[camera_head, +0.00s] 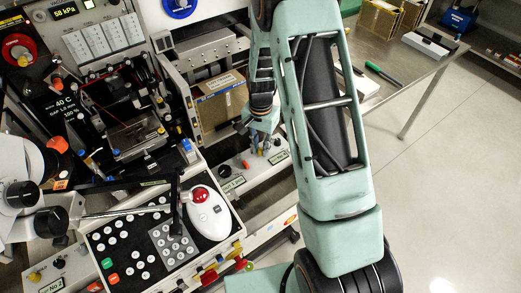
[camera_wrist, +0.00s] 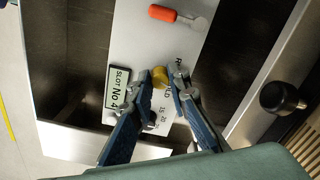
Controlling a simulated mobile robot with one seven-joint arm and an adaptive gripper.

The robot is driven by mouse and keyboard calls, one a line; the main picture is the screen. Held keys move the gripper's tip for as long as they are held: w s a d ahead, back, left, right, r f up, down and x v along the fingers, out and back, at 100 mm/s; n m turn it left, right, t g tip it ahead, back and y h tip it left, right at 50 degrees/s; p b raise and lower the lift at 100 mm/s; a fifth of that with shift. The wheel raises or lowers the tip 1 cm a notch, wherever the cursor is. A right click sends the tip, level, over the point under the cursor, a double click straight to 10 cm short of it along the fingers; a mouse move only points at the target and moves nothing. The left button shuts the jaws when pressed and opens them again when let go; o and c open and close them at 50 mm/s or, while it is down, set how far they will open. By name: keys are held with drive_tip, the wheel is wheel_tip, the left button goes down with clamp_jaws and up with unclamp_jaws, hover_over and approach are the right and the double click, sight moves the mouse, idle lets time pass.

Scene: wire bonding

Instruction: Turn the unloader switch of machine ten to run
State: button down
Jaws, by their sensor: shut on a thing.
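My gripper (camera_wrist: 163,82) is low in front of a light panel (camera_wrist: 185,45) in the wrist view. Its two blue fingers are shut on a small yellow knob (camera_wrist: 159,75), part of which shows between the fingertips. Lettering around the knob is partly covered by the fingers; I cannot read its full label or tell its setting. In the head view my gripper (camera_head: 264,145) reaches down to the same panel (camera_head: 232,168), below the machine's front, and the knob is hidden there.
An orange-red handle (camera_wrist: 176,15) sits on the panel above the knob. A "SLOT No 4" plate (camera_wrist: 118,88) is at its left. A black round knob (camera_wrist: 279,98) sticks out at the right. In the head view, a keypad console (camera_head: 135,262) with a white mouse-like controller (camera_head: 208,216) is left of my arm.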

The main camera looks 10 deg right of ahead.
sight(261, 150)
drive_tip(key=n+b, duration=0.2)
drive_tip(key=n, duration=0.4)
drive_tip(key=shift+f+b, duration=0.1)
drive_tip(key=shift+b, duration=0.3)
drive_tip(key=n, duration=0.3)
drive_tip(key=shift+d+n+b, duration=0.1)
drive_tip(key=shift+n+b, duration=0.3)
drive_tip(key=shift+n, duration=1.6)
drive_tip(key=c, duration=1.8)
unclamp_jaws()
wheel_tip(261, 150, up, 12)
drive_tip(key=shift+r, duration=0.15)
